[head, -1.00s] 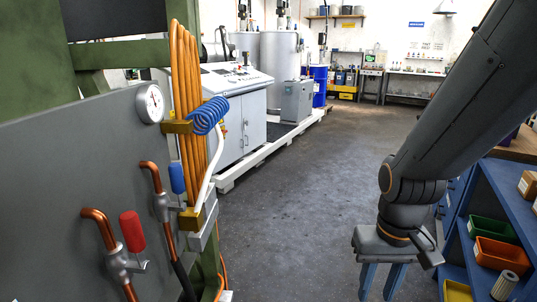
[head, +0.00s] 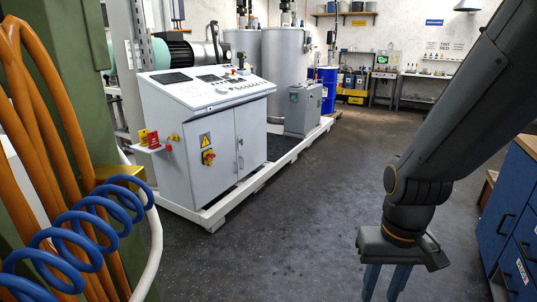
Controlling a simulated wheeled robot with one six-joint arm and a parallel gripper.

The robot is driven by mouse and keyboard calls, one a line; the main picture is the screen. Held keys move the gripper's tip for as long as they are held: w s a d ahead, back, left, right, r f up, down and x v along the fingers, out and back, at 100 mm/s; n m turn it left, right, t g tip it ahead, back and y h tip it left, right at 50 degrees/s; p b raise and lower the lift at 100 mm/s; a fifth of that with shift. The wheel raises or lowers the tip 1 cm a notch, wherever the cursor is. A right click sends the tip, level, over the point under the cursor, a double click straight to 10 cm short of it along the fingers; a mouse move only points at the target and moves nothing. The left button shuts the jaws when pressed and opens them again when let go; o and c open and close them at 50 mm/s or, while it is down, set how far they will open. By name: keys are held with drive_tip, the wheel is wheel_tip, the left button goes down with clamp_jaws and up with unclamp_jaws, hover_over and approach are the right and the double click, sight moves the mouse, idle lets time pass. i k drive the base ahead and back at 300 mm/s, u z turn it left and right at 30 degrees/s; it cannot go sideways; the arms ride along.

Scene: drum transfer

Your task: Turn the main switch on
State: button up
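Orange hoses (head: 45,130) and a blue coiled hose (head: 75,240) stand close on the left. The cabinet stands on a white skid frame (head: 215,215). A blue drawer unit (head: 512,225) is at the right. The floor (head: 310,215) between is clear.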

sight(209, 157)
drive_tip(key=i, duration=1.75)
drive_tip(key=u, duration=0.5)
drive_tip(key=i, duration=1.2)
drive_tip(key=u, duration=0.35)
drive_tip(key=i, duration=0.85)
drive_tip(key=u, duration=0.7)
